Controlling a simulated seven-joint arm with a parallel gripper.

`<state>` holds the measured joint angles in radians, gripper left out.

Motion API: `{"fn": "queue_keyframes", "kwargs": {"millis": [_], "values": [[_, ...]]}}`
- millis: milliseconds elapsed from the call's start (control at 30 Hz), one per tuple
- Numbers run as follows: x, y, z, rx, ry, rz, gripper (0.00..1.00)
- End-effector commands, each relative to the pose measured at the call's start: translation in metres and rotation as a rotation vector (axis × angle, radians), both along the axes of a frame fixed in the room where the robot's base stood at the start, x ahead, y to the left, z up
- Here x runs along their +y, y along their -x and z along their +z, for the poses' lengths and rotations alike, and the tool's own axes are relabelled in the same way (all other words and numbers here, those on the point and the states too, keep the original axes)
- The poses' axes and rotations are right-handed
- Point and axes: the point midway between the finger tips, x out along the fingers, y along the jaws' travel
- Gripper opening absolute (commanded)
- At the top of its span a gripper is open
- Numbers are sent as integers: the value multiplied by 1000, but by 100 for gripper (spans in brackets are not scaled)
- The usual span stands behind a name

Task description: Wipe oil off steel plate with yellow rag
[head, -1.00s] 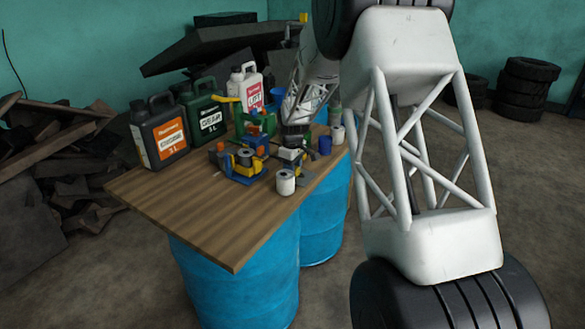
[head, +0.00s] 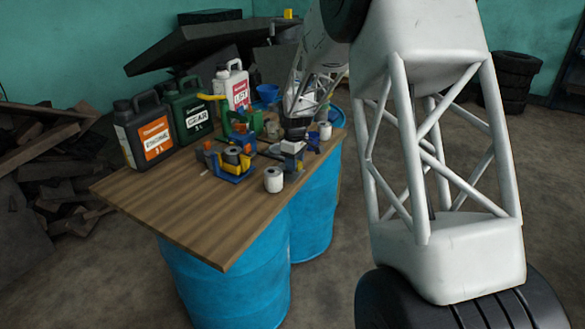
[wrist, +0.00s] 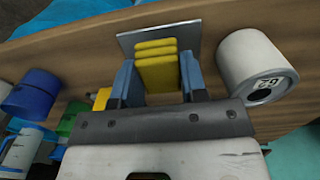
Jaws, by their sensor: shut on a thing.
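My gripper (wrist: 157,75) fills the middle of the wrist view. Its two blue fingers are shut on the yellow rag (wrist: 154,62), which shows as a folded, ridged pad between them. The grey steel plate (wrist: 187,36) lies on the wooden table just beyond the rag, partly covered by it. The rag's edge overlaps the plate in this view; I cannot tell whether they touch. No oil can be made out on the visible part of the plate. In the head view my gripper (head: 291,149) is low over the table's right side, its fingertips hard to see.
A white can (wrist: 257,63) stands close right of my gripper. In the head view, a white can (head: 273,180) stands near the wooden table's (head: 190,205) front edge. Orange-labelled (head: 143,135) and green (head: 187,113) jugs stand behind. The table's near left is clear.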

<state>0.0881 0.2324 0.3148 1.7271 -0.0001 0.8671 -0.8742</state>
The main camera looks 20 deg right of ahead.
Motion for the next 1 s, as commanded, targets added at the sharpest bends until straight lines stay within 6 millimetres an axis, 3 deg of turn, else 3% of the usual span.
{"fn": "queue_keyframes", "kwargs": {"millis": [500,1000], "values": [[0,0,46,-1,0,0,17],[0,0,52,0,0,0,17]]}}
